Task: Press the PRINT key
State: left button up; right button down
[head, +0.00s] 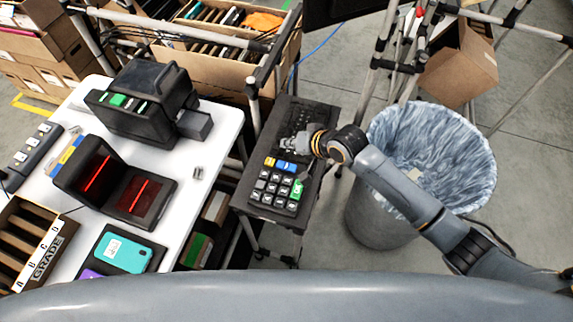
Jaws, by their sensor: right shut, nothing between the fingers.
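A dark keypad panel (243,192) stands on a narrow stand right of the white table. Its near part has rows of grey keys (273,188), a yellow key (269,162), blue keys (286,167) and a green key (297,190). The key lettering is too small to read, so I cannot tell which one is PRINT. My right gripper (287,145) is shut and empty, over the panel just beyond the yellow and blue keys. I cannot tell whether it touches anything. It hides part of the panel behind it. My left gripper is not in view.
The white table (212,137) holds a black printer-like machine (145,100), a scanner with red lines (115,185), and a teal phone (123,252) on a dark pad. A lined bin (450,140) stands right of the panel, beneath my right arm. Cartons stand behind.

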jog(key=b, duration=0.8)
send_over(281, 161)
jog(key=s+d, duration=0.2)
jog(key=f, duration=0.8)
jog(key=shift+s+d, duration=0.15)
jog(key=shift+d, duration=0.05)
jog(key=shift+f, duration=0.35)
jog(key=shift+f, duration=0.15)
jog(key=shift+f, duration=0.3)
